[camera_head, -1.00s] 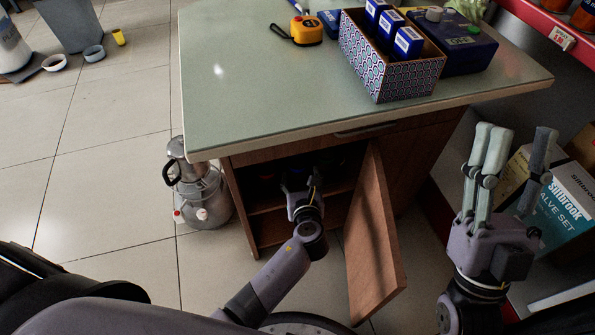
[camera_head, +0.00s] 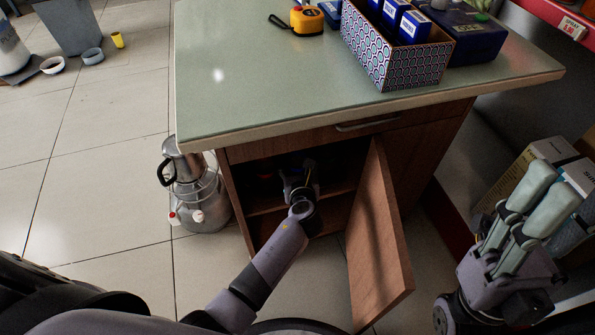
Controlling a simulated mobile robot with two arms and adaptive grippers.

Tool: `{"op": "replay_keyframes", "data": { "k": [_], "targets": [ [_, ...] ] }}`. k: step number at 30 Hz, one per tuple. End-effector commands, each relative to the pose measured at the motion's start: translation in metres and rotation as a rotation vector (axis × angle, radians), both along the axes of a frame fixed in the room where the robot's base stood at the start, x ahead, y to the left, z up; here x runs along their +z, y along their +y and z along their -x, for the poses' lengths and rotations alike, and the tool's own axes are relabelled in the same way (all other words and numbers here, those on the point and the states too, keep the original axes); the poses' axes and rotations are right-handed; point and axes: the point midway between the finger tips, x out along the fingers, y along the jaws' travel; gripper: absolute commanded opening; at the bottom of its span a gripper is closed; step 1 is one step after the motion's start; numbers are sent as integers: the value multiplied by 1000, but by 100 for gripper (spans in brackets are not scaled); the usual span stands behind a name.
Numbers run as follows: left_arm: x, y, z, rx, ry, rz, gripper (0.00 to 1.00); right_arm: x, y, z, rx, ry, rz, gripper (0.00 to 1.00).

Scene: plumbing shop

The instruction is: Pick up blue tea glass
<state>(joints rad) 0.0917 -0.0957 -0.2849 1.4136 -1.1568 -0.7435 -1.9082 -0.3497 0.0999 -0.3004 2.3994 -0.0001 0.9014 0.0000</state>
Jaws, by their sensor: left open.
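I cannot make out the blue tea glass; the inside of the open cabinet (camera_head: 233,185) is dark and my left gripper covers part of it. My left gripper (camera_head: 297,165) is open and reaches through the cabinet opening at the level of its upper shelf, under the countertop. Its fingertips are hard to see in the shadow. A faint dark red item (camera_head: 265,172) shows to the left of it on that shelf. My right gripper (camera_head: 566,196) is outside the cabinet at the lower right, empty, with its fingers apart.
The cabinet door (camera_head: 378,240) hangs open right of my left arm. A patterned box (camera_head: 412,67) with blue packs and a yellow tape measure (camera_head: 307,20) are on the countertop (camera_head: 250,85). A metal pot (camera_head: 200,195) stands on the floor left of the cabinet. Cartons (camera_head: 540,155) stand at right.

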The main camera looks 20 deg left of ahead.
Motion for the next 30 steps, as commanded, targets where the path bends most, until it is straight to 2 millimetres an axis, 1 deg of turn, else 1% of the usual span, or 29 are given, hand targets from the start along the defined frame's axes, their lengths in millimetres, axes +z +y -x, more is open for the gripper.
{"op": "replay_keyframes", "data": {
  "k": [5, 23, 24, 30],
  "targets": [
    [1, 0, 0, 0, 0, 0, 60, 1, 0, 0, 0, 1, 0, 40],
    [0, 0, 0, 0, 1, 0, 20, 1, 0, 0, 0, 1, 0, 40],
    [1, 0, 0, 0, 0, 0, 19, 1, 0, 0, 0, 1, 0, 40],
    [1, 0, 0, 0, 0, 0, 19, 1, 0, 0, 0, 2, 1, 40]
  ]
}}
